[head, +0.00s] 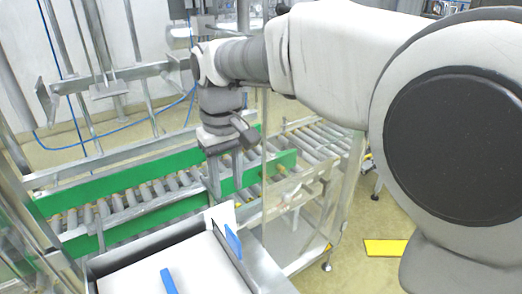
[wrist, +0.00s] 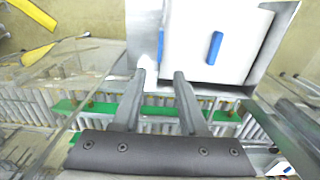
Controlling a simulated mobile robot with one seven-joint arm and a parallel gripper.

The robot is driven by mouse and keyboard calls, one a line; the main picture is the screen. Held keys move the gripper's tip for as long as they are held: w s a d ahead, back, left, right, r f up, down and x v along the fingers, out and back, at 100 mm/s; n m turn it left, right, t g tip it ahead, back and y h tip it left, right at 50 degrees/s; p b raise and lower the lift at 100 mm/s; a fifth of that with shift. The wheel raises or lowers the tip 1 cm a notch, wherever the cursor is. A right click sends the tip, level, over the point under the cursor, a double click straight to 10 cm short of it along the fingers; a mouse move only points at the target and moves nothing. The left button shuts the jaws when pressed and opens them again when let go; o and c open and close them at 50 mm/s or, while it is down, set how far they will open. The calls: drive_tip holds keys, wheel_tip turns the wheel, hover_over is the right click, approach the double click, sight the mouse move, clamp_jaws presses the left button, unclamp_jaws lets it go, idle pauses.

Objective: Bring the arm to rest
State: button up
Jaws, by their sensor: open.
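My gripper (head: 226,196) hangs from my arm, pointing down, in the middle of the head view. Its two fingers are apart with nothing between them. The wrist view also shows my gripper (wrist: 159,76) open and empty. In the head view it appears above and behind the far right corner of a metal-edged tray or box. In the wrist view its fingertips appear beside that box's near edge. My arm stretches across the upper right of the head view, and its large joint hides what lies behind it.
The metal-edged box (head: 95,268) holds a white sheet or panel (head: 200,268) with a blue bar (head: 168,281). Another blue piece (head: 233,241) stands at its far corner. A roller conveyor (head: 140,196) with green side rails (head: 110,233) runs behind. Metal posts and frames surround it.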

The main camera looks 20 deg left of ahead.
drive_tip(key=s+d+r+m+t+y, duration=0.1)
drive_tip(key=d+r+m, duration=0.1)
drive_tip(key=d, duration=0.8)
drive_tip(key=s+d+r+m+t, duration=0.1)
drive_tip(key=d+r+m+t, duration=0.15)
drive_tip(key=d, duration=0.75)
drive_tip(key=s+d+f+m+t, duration=0.1)
drive_tip(key=s+d+f+m, duration=0.1)
drive_tip(key=s+d, duration=0.2)
drive_tip(key=s+d+f+m+t+h, duration=0.1)
drive_tip(key=s+d+f+m, duration=0.1)
drive_tip(key=s+d, duration=0.3)
drive_tip(key=d+m, duration=0.1)
drive_tip(key=d, duration=0.3)
